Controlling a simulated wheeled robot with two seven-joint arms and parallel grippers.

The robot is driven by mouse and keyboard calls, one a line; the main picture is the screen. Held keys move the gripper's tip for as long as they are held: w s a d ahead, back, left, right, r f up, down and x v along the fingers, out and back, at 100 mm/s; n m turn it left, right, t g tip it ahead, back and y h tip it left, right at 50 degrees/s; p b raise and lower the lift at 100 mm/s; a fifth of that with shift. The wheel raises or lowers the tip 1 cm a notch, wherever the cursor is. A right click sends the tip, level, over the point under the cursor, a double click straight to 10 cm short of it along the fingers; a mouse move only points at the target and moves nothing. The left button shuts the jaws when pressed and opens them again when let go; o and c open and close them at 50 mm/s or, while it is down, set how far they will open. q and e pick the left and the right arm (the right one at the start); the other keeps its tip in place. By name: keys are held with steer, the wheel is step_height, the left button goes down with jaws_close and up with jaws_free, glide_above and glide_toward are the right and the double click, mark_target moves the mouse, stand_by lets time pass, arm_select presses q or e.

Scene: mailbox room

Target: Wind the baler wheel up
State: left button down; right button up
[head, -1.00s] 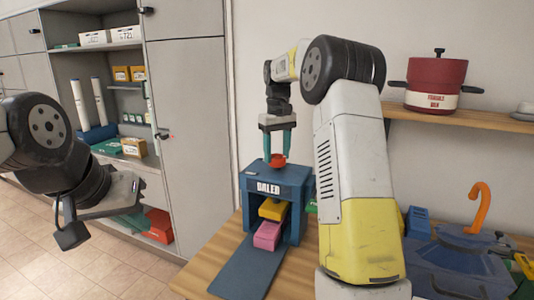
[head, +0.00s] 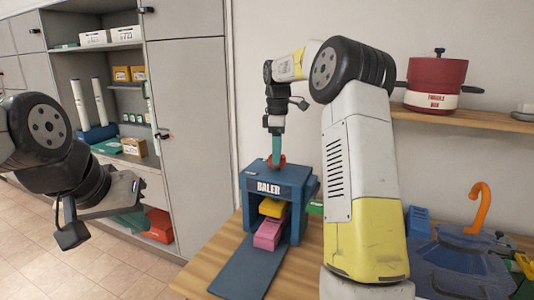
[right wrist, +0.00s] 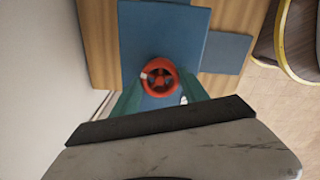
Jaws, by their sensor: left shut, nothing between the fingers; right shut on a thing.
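The blue baler (head: 292,178) stands on the wooden table, with a BALER label on its front. Its red wheel (head: 283,158) lies flat on top, partly hidden by my fingers in the head view. The right wrist view shows the whole wheel (right wrist: 173,72), with a pale mark on its left rim. My right gripper (head: 276,160) points straight down and is shut on the wheel, one teal finger on each side. A yellow block (head: 272,208) sits above a pink block (head: 268,235) in the baler's opening. My left gripper (head: 138,222) is shut and empty, far left of the baler.
A blue ramp (head: 248,270) runs forward from the baler's opening. A blue bin (head: 455,270) with an orange hook (head: 480,210) stands at the right. A red pot (head: 436,82) sits on the wall shelf. Cabinet shelves with boxes stand behind my left arm.

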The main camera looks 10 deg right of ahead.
steer(key=n, duration=0.6)
steer(key=shift+r+n, duration=0.1)
steer(key=shift+n, duration=0.2)
steer(key=n, duration=0.6)
stand_by(0.4)
steer(key=o, duration=1.4)
steer(key=shift+c, duration=0.2)
step_height(320, 180, up, 8)
steer(key=shift+f, duration=0.25)
steer(key=shift+r, duration=0.1)
